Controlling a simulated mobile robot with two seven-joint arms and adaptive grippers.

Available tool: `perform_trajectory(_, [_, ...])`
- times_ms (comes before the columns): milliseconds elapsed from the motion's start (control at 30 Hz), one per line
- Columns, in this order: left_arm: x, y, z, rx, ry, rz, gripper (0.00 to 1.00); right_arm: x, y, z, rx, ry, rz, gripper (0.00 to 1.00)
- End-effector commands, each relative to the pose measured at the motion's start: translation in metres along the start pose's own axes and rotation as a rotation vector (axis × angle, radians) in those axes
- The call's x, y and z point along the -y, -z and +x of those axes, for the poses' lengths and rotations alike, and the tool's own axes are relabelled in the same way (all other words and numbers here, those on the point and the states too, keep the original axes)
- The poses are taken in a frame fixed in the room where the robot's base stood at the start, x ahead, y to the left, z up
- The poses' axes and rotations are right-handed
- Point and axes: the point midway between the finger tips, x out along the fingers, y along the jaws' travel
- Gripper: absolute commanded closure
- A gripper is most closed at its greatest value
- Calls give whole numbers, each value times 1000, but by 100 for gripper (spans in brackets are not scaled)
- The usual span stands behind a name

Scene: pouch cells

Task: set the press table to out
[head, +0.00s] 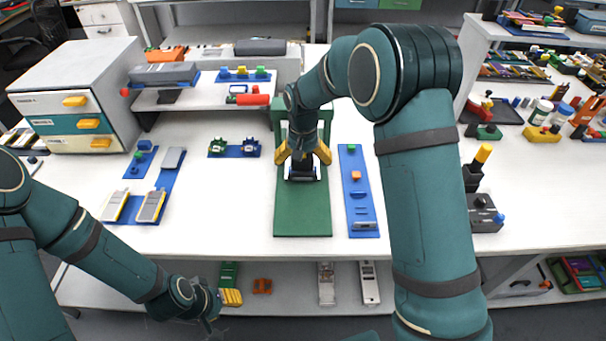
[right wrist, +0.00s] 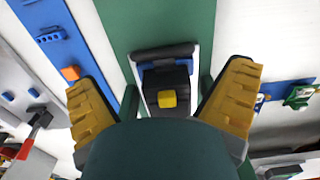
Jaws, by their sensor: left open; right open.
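The press has a green frame (head: 283,128) and a long green base (head: 302,220) on the worktable. The press table, a pale plate with a dark block (right wrist: 165,78) on it, sits at the rear part of the base, just in front of the frame. The block has a yellow knob (right wrist: 168,99), and a dark bar (right wrist: 163,53) crosses the plate's edge. My right gripper (head: 303,154) is open above the press table, its yellow fingers on either side of it and seemingly empty. My left gripper (head: 207,308) hangs low at the table's front edge; its fingers are hardly visible.
A blue strip with small parts (head: 360,205) lies right of the green base. Blue trays with grey cells (head: 150,205) lie left, before a drawer cabinet (head: 75,85). My right forearm hides part of the table. The base's front half is clear.

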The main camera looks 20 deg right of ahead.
Motion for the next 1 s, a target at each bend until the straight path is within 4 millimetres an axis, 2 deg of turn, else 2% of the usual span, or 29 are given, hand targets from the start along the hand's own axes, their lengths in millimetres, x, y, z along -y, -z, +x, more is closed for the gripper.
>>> perform_trajectory(33, [1,0,4,-1,0,0,53,0,0,12,2,-1,0,0])
perform_trajectory(100, [2,1,6,-3,0,0,53,0,0,22,2,-1,0,0])
perform_trajectory(300, [3,1,9,-5,0,1,53,0,0,40,1,0,0,0])
perform_trajectory(667, [3,1,9,-6,0,1,53,0,0,44,-1,0,0,0])
perform_trajectory(767, [3,1,9,-6,0,1,53,0,0,44,-1,0,0,32])
perform_trajectory(900, [3,1,9,-5,0,1,53,0,0,44,0,0,0,81])
perform_trajectory(1000, [3,1,9,-5,0,1,53,0,0,44,1,-1,-1,84])
